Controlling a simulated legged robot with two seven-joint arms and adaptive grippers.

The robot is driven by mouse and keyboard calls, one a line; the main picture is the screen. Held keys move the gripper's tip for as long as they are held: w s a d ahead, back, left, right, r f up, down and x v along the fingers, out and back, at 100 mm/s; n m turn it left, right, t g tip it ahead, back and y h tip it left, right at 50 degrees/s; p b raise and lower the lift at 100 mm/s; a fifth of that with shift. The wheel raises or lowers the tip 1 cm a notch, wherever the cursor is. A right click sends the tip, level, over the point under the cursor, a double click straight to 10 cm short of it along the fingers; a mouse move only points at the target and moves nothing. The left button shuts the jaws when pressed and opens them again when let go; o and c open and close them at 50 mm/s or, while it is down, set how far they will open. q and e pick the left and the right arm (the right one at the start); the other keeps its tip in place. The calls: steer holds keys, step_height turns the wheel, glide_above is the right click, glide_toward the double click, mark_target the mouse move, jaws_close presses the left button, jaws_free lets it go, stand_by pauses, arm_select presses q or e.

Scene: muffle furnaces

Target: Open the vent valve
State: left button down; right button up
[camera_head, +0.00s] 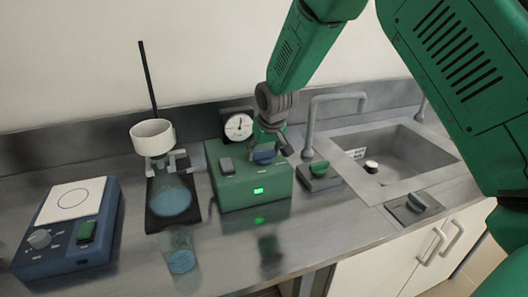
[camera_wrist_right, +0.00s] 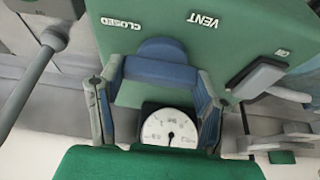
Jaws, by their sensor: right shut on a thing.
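The vent valve is a blue knob (camera_head: 264,157) on top of a green pump box (camera_head: 252,190) in the head view. In the wrist view the blue knob (camera_wrist_right: 160,48) sits on the green top beside the printed words CLOSED and VENT. My right gripper (camera_head: 275,145) reaches down to the knob from above. In the wrist view its two fingers stand on either side of the knob and are shut on it. The fingers hide part of the knob. My left gripper is not in view.
A round gauge (camera_head: 238,127) stands behind the box, and a grey switch (camera_head: 227,166) is on its top left. A flask with a white funnel (camera_head: 153,137) and a blue hotplate (camera_head: 70,225) are left. A sink (camera_head: 395,155) with a tap (camera_head: 312,120) is right.

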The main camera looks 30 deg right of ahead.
steer(key=shift+a+m, duration=0.1)
steer(key=shift+m, duration=0.2)
steer(key=shift+r+m+h+p, duration=0.1)
steer(key=shift+m+h+p, duration=0.4)
steer(key=shift+m+p, duration=0.45)
steer(key=shift+m+g+h+p, duration=0.3)
steer(key=shift+m+p, duration=0.25)
steer(key=shift+m, duration=0.3)
steer(key=shift+m+h+p, duration=0.3)
steer(key=shift+m+p, duration=0.1)
steer(key=shift+m, duration=0.6)
steer(key=m+g, duration=0.1)
steer(key=m, duration=0.1)
steer(key=shift+m+h+p, duration=0.3)
steer(key=shift+p, duration=0.05)
steer(key=m+g, duration=0.1)
steer(key=m, duration=0.1)
steer(key=m+g, duration=0.1)
steer(key=m, duration=0.1)
steer(key=shift+f+h, duration=0.2)
steer(key=shift+h, duration=0.1)
steer(key=shift+w+a+r+m+g+b, duration=0.1)
steer(key=shift+m+g+b, duration=0.25)
steer(key=shift+m, duration=0.9)
steer(key=shift+w+m+g+b, duration=0.1)
steer(key=shift+m+g+b, duration=0.25)
steer(key=shift+m, duration=0.9)
